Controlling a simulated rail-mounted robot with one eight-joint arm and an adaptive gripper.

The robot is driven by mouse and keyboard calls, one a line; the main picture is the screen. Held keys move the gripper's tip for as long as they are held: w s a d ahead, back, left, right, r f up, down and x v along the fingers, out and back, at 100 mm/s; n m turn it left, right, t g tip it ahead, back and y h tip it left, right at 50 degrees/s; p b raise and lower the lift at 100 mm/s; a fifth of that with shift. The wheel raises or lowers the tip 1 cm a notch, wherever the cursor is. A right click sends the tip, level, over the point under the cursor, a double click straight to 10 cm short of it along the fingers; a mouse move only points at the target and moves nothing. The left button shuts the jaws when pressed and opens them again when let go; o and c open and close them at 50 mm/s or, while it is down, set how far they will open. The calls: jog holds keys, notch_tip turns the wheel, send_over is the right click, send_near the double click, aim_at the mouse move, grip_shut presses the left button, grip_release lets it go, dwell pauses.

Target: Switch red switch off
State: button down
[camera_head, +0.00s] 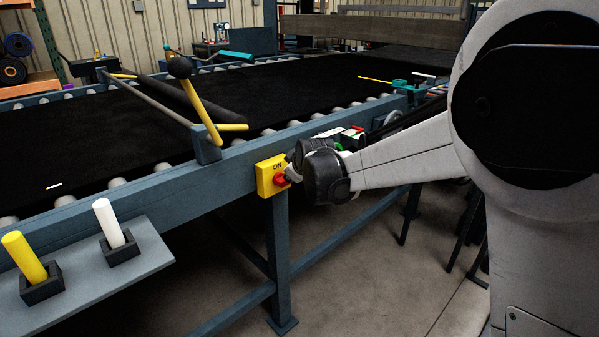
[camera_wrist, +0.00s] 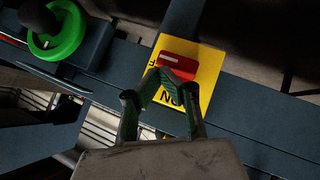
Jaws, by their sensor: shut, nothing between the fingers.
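The red switch (camera_wrist: 181,60) is a knob with a white line on a yellow plate (camera_wrist: 208,68), in the upper middle of the wrist view. "ON" reads upside down below the knob, and part of another label shows at the plate's left edge. In the head view the red switch (camera_head: 280,180) sits on the yellow box (camera_head: 265,175) on the conveyor's side. My gripper (camera_wrist: 166,78) is shut and empty, its fingertips at the knob's lower edge in the wrist view. I cannot tell whether they touch it. My gripper (camera_head: 292,165) also shows close beside the box in the head view.
A green ring with a dark knob (camera_wrist: 62,35) is at the wrist view's upper left. The blue conveyor frame (camera_head: 225,165) runs behind the switch, with a leg (camera_head: 278,260) below. A shelf (camera_head: 150,255) with yellow and white handles stands at left. Floor is open below right.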

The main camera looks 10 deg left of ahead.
jog(key=shift+w+d+f, duration=0.1)
jog(key=shift+w+d, duration=0.05)
dwell(0.6)
jog(key=s+d+r+p, duration=0.3)
jog(key=s+d+r, duration=0.1)
jog(key=r, duration=0.7)
jog(key=shift+s+d+p, duration=0.2)
jog(key=shift+d+p, duration=0.2)
jog(key=shift+d, duration=0.35)
